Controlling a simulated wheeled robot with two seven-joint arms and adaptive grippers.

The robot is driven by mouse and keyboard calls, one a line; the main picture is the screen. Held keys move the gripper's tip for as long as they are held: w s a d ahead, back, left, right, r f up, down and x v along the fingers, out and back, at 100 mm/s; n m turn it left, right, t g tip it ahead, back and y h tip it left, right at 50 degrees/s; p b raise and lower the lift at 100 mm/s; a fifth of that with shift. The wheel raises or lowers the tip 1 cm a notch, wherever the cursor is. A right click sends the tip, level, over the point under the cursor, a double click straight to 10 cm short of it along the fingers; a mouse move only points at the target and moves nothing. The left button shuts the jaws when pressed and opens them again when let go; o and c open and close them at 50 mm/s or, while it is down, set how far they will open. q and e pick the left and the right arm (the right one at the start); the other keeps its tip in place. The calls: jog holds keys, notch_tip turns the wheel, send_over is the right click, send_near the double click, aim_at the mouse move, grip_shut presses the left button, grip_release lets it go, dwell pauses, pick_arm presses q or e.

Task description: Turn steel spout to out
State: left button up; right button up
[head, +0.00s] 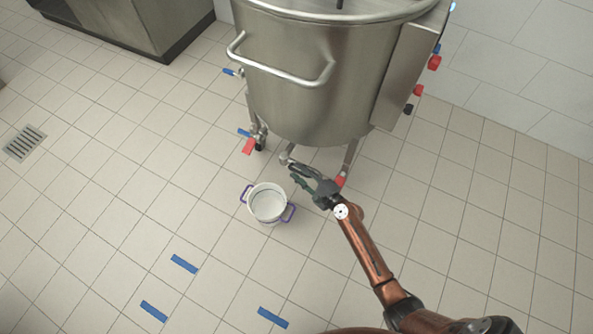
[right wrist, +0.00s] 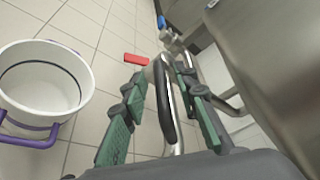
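The large steel kettle (head: 300,85) stands on legs, and it fills the right side of the right wrist view (right wrist: 275,60). A steel spout (head: 286,159) shows low under the kettle in the head view, just beyond my right gripper (head: 297,171). In the right wrist view, a bent steel pipe with a black part (right wrist: 163,100), which seems to be the spout, lies between the open green-padded fingers (right wrist: 160,72). I cannot tell whether either finger touches it. My left gripper is not in view.
A white pot with purple handles (head: 267,204) stands on the floor, left of my right gripper. A floor drain (head: 25,143) is at the far left. Tiles to the right are clear.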

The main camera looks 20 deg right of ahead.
jog(key=shift+w, duration=0.25)
grip_shut()
jog(key=shift+f, duration=0.1)
dwell(0.5)
